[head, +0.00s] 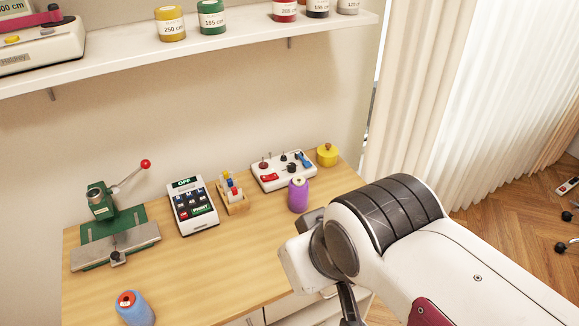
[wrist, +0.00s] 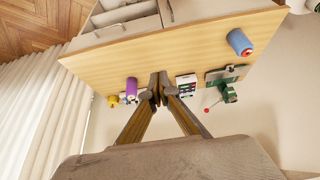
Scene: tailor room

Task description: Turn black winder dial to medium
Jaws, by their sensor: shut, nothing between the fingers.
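The winder, a white box (head: 270,183), stands at the back right of the wooden table. Its top carries a red part, a blue part and several small dark knobs. A black round knob (head: 292,168) near its middle looks like the dial, but its setting is too small to read. In the wrist view the winder is mostly hidden behind the purple spool and my fingers. My gripper (wrist: 159,84) is shut and empty, apart from the winder and the dial. In the head view its fingertips are out of sight below the picture.
A purple spool (head: 298,196) stands just in front of the winder, a yellow pot (head: 327,155) to its right. A small rack (head: 233,196), a card terminal (head: 192,206) and a green press (head: 104,205) stand left. A blue spool (head: 134,308) is at the front. The table's middle is clear.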

